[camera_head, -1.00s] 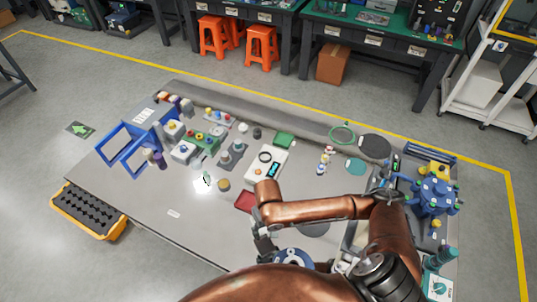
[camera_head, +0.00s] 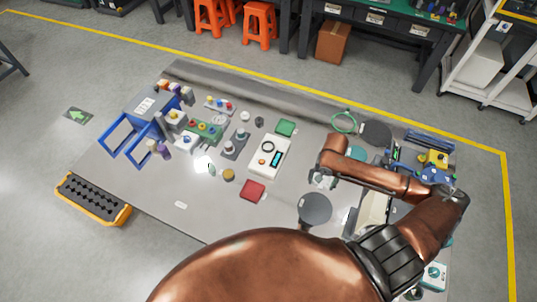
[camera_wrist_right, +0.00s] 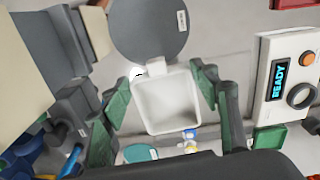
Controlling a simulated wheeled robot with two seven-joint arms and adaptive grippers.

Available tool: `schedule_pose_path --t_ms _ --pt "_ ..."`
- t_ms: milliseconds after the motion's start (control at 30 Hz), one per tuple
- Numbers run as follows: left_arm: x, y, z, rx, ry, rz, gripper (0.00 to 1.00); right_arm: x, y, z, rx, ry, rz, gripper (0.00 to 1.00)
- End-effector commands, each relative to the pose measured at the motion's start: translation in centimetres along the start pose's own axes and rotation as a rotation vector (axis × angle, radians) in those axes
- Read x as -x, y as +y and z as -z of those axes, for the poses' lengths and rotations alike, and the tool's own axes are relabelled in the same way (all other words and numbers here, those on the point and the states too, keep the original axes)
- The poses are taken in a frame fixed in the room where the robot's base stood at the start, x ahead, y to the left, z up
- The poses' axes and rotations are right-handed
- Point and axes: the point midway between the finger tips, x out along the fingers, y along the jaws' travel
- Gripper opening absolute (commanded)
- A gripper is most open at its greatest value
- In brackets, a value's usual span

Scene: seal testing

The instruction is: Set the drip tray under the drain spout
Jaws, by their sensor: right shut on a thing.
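In the right wrist view a small white square tray (camera_wrist_right: 166,103), with a tab at one side, sits between the green-padded fingers of my right gripper (camera_wrist_right: 161,90), which is shut on it. In the head view the right gripper (camera_head: 322,181) is small and partly hidden by its own arm, above the table beside the dark round disc. The tray is hard to make out there. A blue pump-like device (camera_head: 437,175) stands at the table's right end, partly hidden behind my arm. I cannot make out a drain spout clearly. My left gripper is not in view.
The dark disc (camera_head: 315,208) lies near the gripper. A beige block (camera_head: 373,212) stands to its right. A white instrument reading READY (camera_wrist_right: 287,80) and a red pad (camera_head: 252,190) lie to the left. A blue rack and several small parts fill the table's left side.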

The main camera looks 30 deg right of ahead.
Motion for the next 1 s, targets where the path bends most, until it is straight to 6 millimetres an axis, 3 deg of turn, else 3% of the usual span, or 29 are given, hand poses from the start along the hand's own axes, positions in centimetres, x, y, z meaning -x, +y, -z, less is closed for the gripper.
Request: schedule_pose_path --t_ms 100,233,633,800,1000 --pt "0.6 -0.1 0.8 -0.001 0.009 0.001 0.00 0.6 1.9 1.2 -0.057 -0.001 -0.001 0.31" --pt "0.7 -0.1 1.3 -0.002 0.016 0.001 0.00 0.4 1.7 1.7 -0.078 -0.002 0.003 0.31" --pt "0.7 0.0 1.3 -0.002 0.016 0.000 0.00 -3.4 -7.3 1.4 -0.074 -0.002 0.005 0.31" --pt "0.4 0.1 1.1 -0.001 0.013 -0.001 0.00 -6.6 -9.6 1.4 -0.076 -0.003 0.002 0.31" --pt "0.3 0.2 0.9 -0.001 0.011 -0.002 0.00 -8.3 -10.9 1.4 -0.076 -0.002 0.002 0.31"
